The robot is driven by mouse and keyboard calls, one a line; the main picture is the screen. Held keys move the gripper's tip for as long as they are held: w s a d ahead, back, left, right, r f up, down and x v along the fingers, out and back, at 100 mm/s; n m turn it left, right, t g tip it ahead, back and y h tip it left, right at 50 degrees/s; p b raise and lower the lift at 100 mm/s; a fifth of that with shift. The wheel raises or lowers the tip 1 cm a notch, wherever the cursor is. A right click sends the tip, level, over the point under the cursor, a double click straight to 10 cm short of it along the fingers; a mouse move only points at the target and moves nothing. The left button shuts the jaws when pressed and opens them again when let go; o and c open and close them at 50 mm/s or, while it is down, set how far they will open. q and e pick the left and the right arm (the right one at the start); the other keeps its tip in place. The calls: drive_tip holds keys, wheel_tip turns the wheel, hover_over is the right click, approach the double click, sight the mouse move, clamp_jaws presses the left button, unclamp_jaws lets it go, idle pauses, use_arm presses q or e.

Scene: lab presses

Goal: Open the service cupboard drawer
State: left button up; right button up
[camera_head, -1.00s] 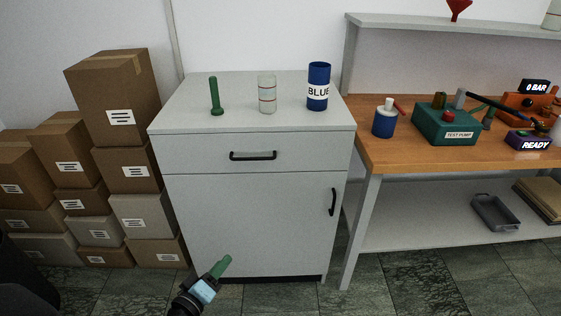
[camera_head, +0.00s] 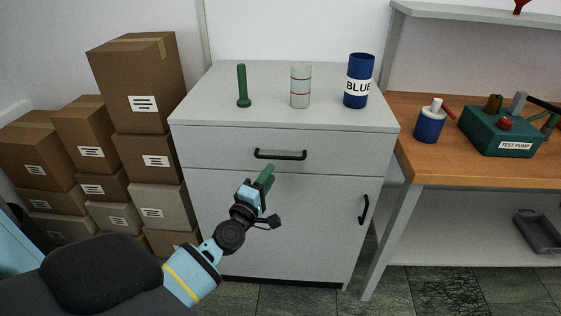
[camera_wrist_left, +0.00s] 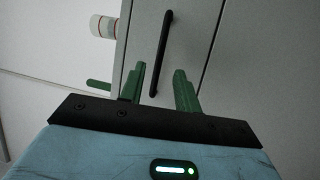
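The grey service cupboard (camera_head: 275,225) has a closed top drawer (camera_head: 220,149) with a black bar handle (camera_head: 280,154). A door with its own black handle (camera_head: 364,209) is below the drawer. My left gripper (camera_head: 266,175) has green fingers and is in front of the cupboard, just below the drawer handle. The drawer handle (camera_wrist_left: 161,52) lies ahead of the fingertips there, roughly in line with the gap. My right gripper is not in view.
A green cylinder-shaped tool (camera_head: 242,88), a clear banded beaker (camera_head: 300,88) and a blue container (camera_head: 358,82) stand on the cupboard top. Cardboard boxes (camera_head: 150,160) are stacked at the left. A workbench (camera_head: 480,172) with a test pump (camera_head: 497,132) is at the right.

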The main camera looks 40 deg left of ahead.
sight(279, 161)
use_arm(q)
drive_tip(key=shift+b+x, duration=0.3)
drive_tip(key=shift+x, duration=3.1)
drive_tip(key=shift+c, duration=0.4)
clamp_jaws()
